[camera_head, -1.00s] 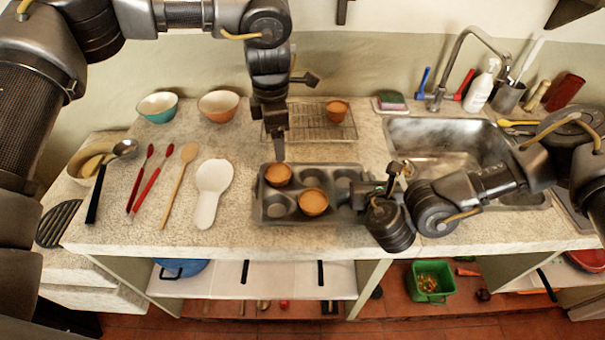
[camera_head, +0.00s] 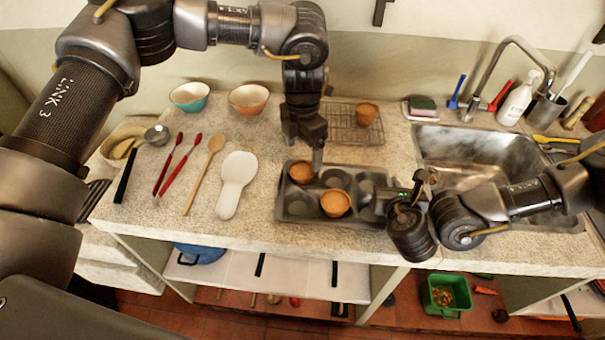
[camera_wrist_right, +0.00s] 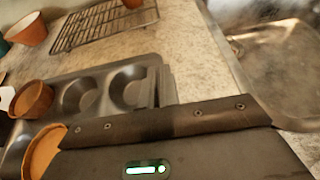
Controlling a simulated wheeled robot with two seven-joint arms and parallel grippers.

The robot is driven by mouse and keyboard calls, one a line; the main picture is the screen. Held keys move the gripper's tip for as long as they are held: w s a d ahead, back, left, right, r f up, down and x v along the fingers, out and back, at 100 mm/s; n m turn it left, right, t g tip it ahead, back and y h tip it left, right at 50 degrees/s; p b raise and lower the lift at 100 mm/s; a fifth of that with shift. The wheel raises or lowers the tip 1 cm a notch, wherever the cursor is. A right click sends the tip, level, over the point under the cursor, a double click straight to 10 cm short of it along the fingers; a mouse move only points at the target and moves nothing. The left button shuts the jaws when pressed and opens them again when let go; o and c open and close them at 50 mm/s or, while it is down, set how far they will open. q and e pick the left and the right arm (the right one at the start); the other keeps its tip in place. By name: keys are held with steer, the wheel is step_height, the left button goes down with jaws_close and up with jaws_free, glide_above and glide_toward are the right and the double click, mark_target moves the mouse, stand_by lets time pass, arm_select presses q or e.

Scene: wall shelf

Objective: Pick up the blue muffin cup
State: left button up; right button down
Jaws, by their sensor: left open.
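No blue muffin cup shows. The muffin tin (camera_head: 282,207) on the counter holds two orange-brown muffin cups, one at the back left (camera_head: 302,172) and one at the front middle (camera_head: 335,203). Both also show at the left of the right wrist view, the back one (camera_wrist_right: 32,99) and the front one (camera_wrist_right: 43,150). My left gripper (camera_head: 318,165) points down over the tin, just right of the back-left cup. It is open, its fingers seen nearly edge-on. My right gripper (camera_head: 412,192) is at the tin's right end, and its jaw gap is not clear.
A wire rack (camera_head: 345,122) behind the tin carries another orange-brown cup (camera_head: 367,114). Two bowls (camera_head: 190,96) (camera_head: 248,98) stand at the back left. A white spoon rest (camera_head: 238,175) and several utensils lie left of the tin. A sink (camera_head: 465,150) is at the right.

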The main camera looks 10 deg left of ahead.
mark_target(302, 169)
arm_select(q)
steer(key=shift+s+f, duration=0.15)
steer(key=shift+f, duration=1.35)
steer(key=shift+s+f, duration=0.1)
steer(key=shift+f, duration=1.35)
steer(key=c, duration=1)
